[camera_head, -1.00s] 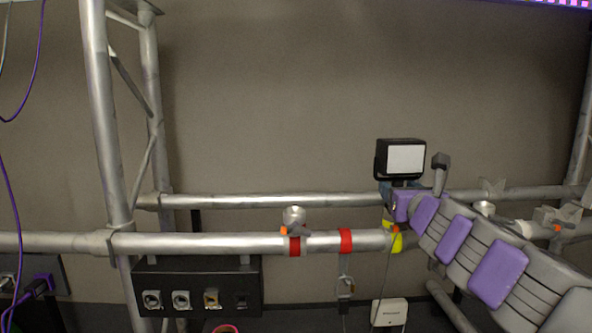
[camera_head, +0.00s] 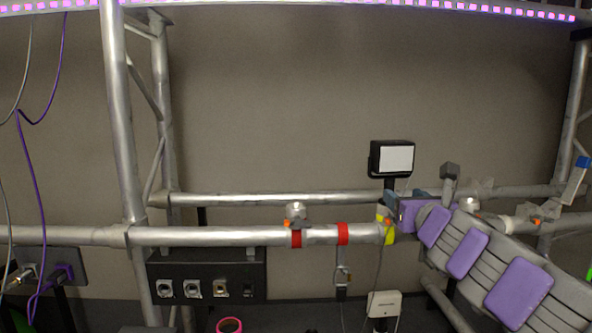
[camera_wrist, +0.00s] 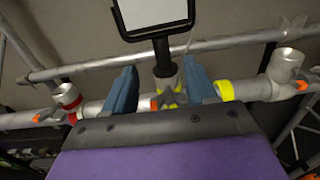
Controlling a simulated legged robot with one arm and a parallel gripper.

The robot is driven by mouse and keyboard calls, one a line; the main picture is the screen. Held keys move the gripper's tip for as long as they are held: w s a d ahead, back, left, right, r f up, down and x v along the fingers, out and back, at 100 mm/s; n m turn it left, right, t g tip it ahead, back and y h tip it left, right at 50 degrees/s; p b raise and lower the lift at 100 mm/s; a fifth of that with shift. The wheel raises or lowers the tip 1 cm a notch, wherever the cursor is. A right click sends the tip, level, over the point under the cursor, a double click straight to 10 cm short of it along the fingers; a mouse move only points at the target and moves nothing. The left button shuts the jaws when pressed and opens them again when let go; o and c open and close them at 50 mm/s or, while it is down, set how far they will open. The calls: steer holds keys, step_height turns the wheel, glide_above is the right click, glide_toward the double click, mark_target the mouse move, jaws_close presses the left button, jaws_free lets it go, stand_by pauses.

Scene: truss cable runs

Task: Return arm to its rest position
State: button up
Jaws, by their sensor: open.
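My arm with purple pads reaches in from the lower right in the head view, its end near the front truss tube (camera_head: 200,236). My gripper (camera_wrist: 160,86) shows in the wrist view with two blue-grey fingers spread apart and nothing held between them. Beyond and between the fingers is a clamp with an orange part (camera_wrist: 166,98) on the tube, below a black-framed light with a white face (camera_wrist: 155,8). In the head view the light (camera_head: 392,158) stands just above the gripper end. Whether the fingers touch the clamp cannot be told.
Red bands (camera_head: 343,234) and another clamp (camera_head: 295,213) sit on the front tube. A black socket box (camera_head: 206,276) hangs below it at left. Purple cables (camera_head: 36,170) hang at far left. A white box (camera_head: 383,305) is under the tube. Open wall lies above the rear tube.

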steer(key=s+a+f+n+g+y+b, duration=0.1)
steer(key=s+a+f+n+y+b, duration=0.3)
steer(key=a+n, duration=0.45)
steer(key=s+a+f+n+g+y+b, duration=0.15)
steer(key=s+a+n+y+b, duration=0.3)
steer(key=a+n, duration=0.45)
steer(key=s+a+f+n+g+y+b, duration=0.1)
steer(key=s+a+f+n+g+b, duration=0.15)
steer(key=a+f+n, duration=0.35)
steer(key=s+a+f+n+g+y+b, duration=0.1)
steer(key=s+a+f+n+g, duration=0.15)
steer(key=f, duration=0.55)
steer(key=s+d+f+n+g+h+b, duration=0.1)
steer(key=s+f+n+g+h+b, duration=0.1)
steer(key=s+f, duration=0.45)
steer(key=s+d+f+n+g+h+b, duration=0.1)
steer(key=s+f+n+g+h+b, duration=0.15)
steer(key=f, duration=0.75)
steer(key=s+d+f+n+g+h+b, duration=0.1)
steer(key=s+f+n+g+b, duration=0.15)
steer(key=s+f, duration=0.45)
steer(key=s+d+f+n+g+h+b, duration=0.3)
steer(key=s+d+f+g+h+b, duration=0.1)
steer(key=s+d+f, duration=0.7)
step_height(320, 180, down, 4)
steer(key=shift+s+d+r+g+h, duration=0.2)
steer(key=shift+d+g+h, duration=0.15)
steer(key=shift+g+h, duration=0.25)
